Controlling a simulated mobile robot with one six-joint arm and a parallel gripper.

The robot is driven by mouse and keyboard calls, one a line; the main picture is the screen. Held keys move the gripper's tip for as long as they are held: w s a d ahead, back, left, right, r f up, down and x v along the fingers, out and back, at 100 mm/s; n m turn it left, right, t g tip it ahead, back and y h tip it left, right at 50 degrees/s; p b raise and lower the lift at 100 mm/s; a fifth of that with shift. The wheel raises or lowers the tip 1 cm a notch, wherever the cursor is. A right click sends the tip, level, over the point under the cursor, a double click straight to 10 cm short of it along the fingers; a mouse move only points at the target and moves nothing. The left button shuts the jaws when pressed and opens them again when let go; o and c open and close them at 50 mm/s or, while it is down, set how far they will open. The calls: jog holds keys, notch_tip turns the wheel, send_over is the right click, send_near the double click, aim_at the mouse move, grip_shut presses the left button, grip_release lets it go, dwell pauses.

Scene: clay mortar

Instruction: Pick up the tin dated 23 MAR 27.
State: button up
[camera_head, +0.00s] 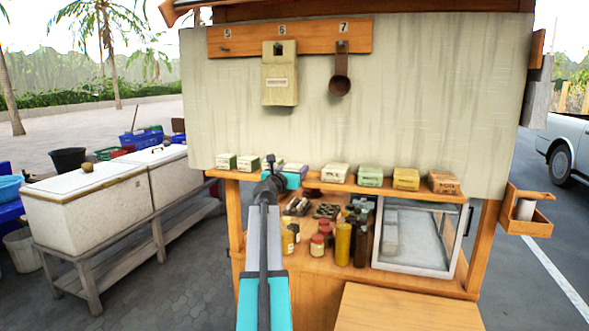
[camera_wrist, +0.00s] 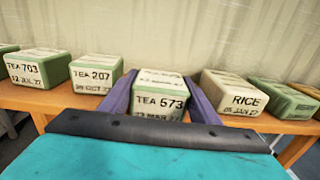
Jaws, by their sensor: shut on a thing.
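In the wrist view a pale tin (camera_wrist: 160,103) reads TEA 573, with a date line under it that looks like 23 MAR 27, its lower part cut off by my gripper body. My gripper (camera_wrist: 160,84) has a purple finger on each side of this tin and is shut on it. The tin is upright; whether its base touches the shelf is hidden. In the head view my gripper (camera_head: 274,175) is at the left part of the shelf, and my arm hides most of the tin there.
In the wrist view, tin TEA 207 (camera_wrist: 95,75) and tin TEA 703 (camera_wrist: 36,69) stand left, RICE tin (camera_wrist: 233,92) and a green tin (camera_wrist: 283,99) right, on the wooden shelf (camera_wrist: 285,124). A pale board (camera_head: 430,95) rises behind. Jars (camera_head: 343,243) stand below.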

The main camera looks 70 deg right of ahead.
jog(key=o, duration=1.2)
jog(key=shift+o, duration=0.2)
jog(key=shift+a, duration=0.15)
jog(key=a+b, duration=0.3)
jog(key=a, duration=1)
jog(key=shift+s+a, duration=0.2)
jog(key=shift+a, duration=0.1)
